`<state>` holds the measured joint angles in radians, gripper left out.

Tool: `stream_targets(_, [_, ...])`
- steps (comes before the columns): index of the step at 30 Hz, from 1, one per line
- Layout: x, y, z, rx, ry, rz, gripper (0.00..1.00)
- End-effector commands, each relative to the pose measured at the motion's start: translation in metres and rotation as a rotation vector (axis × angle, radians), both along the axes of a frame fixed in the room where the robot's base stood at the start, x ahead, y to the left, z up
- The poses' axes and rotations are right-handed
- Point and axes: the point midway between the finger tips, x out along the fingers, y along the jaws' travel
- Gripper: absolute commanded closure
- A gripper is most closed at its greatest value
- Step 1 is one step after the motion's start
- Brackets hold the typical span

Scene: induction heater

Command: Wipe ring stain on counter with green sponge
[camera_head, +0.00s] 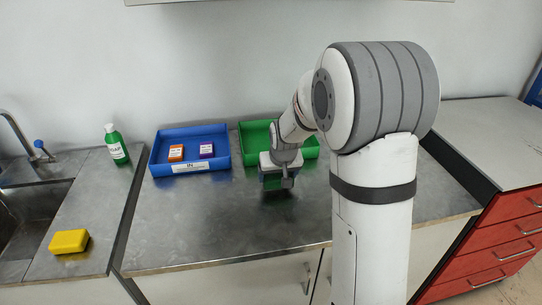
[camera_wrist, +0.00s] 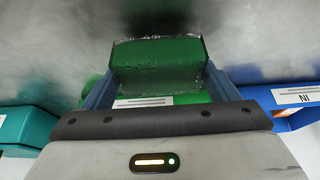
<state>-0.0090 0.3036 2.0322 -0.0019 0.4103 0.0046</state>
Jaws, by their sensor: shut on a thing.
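My gripper (camera_head: 277,178) is low over the metal counter, in front of the green tray. In the wrist view my gripper (camera_wrist: 158,78) has its blue fingers shut on the sides of a green block, the green sponge (camera_wrist: 158,54). The sponge's far lower edge is close to the counter surface; I cannot tell whether it touches. In the head view the sponge cannot be made out clearly at the gripper. No ring stain can be made out on the counter (camera_head: 220,235); a dark patch under the gripper looks like shadow.
A blue tray (camera_head: 189,171) holds an orange and a purple box, left of my gripper. The green tray (camera_head: 253,135) stands behind. A green bottle (camera_head: 116,146), a yellow sponge (camera_head: 69,241) and a sink (camera_head: 30,215) are farther left. The front counter is clear.

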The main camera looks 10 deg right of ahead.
Motion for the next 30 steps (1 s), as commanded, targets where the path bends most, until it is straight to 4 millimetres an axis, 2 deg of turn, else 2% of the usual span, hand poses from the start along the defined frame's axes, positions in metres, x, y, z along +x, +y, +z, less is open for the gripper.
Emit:
stream_targets(18, [0.000,-0.002,0.056,0.000,0.002,-0.003,0.44])
stream_targets(30, [-0.001,-0.002,0.058,0.000,0.003,-0.004,0.44])
